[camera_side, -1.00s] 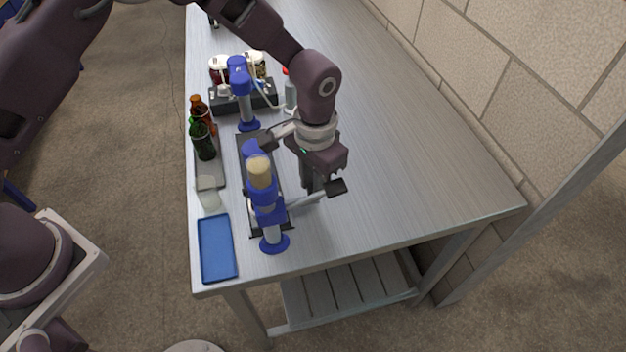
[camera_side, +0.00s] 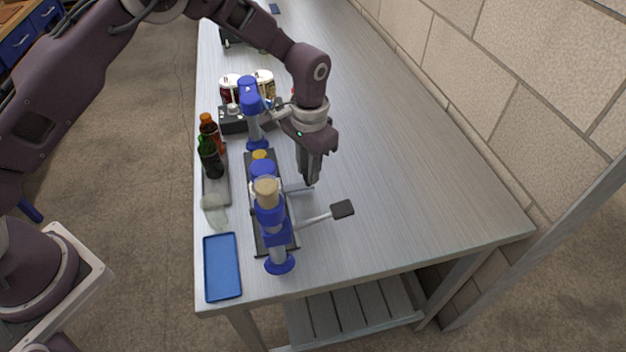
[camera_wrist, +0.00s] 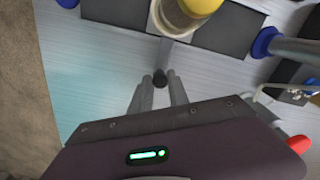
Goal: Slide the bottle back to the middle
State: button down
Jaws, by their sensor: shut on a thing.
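The yellow-topped bottle (camera_side: 260,155) stands on the black track (camera_side: 287,236), between the front blue station (camera_side: 276,234) and the rear blue station (camera_side: 256,125). The front station hides most of it in the side view. In the wrist view the bottle (camera_wrist: 192,10) shows at the top edge, over the dark track (camera_wrist: 115,14). A thin rod runs from the track to a dark knob (camera_wrist: 160,78). My gripper (camera_wrist: 161,84), pointing down right of the track in the side view (camera_side: 311,184), is shut on this knob. It does not touch the bottle.
The front station's lever with a black grip (camera_side: 342,209) sticks out to the right, near my gripper. Left of the track are a blue tray (camera_side: 222,267) and amber (camera_side: 211,133) and green (camera_side: 210,160) bottles. White-lidded jars (camera_side: 264,80) stand behind. The table is clear at right.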

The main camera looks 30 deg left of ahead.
jog(key=shift+w+a, duration=0.15)
jog(key=shift+w, duration=0.1)
jog(key=c, duration=1.3)
grip_release()
jog(key=shift+o, duration=0.2)
jog(key=shift+r, duration=0.15)
notch_tip(320, 180, up, 6)
jog(key=shift+f, duration=0.1)
jog(key=shift+s+r, duration=0.1)
jog(key=shift+r, duration=0.4)
